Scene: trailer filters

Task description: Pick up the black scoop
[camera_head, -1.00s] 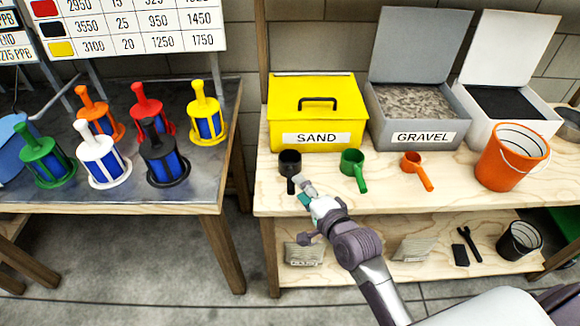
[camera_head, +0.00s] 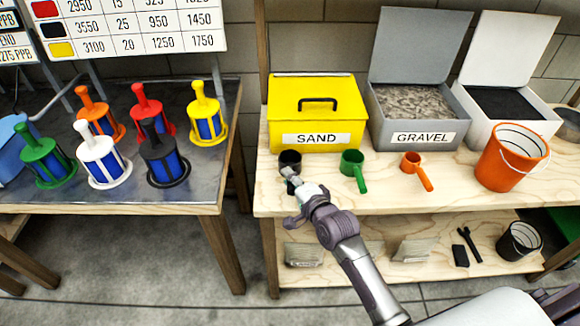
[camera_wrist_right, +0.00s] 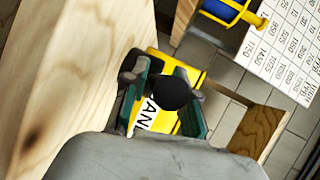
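The black scoop (camera_head: 290,158) stands on the upper wooden shelf in front of the yellow sand box. Its cup shows in the head view; its handle is mostly hidden by my right gripper (camera_head: 291,180). In the right wrist view, a rounded black part of the scoop (camera_wrist_right: 171,92) lies between the two green-padded fingers of my right gripper (camera_wrist_right: 163,95). The fingers stand apart, and I see no clear grip on the scoop. My left gripper is not in view.
A green scoop (camera_head: 352,162) and an orange scoop (camera_head: 413,164) stand to the right. The yellow sand box (camera_head: 290,112), grey gravel box (camera_head: 415,108) and orange bucket (camera_head: 505,165) are behind or beside them. Several coloured filters stand on the left table (camera_head: 110,193).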

